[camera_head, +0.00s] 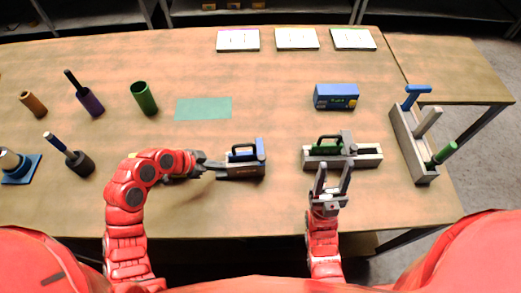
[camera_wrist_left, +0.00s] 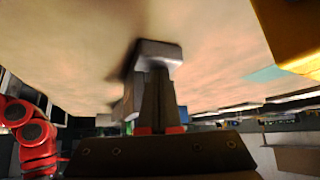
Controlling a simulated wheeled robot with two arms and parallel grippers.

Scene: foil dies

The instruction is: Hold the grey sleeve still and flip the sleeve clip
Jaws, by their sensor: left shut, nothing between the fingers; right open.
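A small grey-brown block (camera_head: 242,168) with a black loop handle and an upright blue piece (camera_head: 260,149) stands at mid-table. My left gripper (camera_head: 222,168) is shut and empty at the left end of the grey-brown block; contact is unclear. In the left wrist view its fingers (camera_wrist_left: 156,75) meet at a pale grey end piece (camera_wrist_left: 160,51). My right gripper (camera_head: 333,170) is open just in front of the grey holder, overlapping it in view.
A blue box (camera_head: 336,97) lies behind the grey holder. A grey rack (camera_head: 405,142) with coloured handles stands right. Several cylinders, including a green one (camera_head: 144,98) and a dark one (camera_head: 80,164), stand left. A green mat (camera_head: 203,108) lies behind the left gripper.

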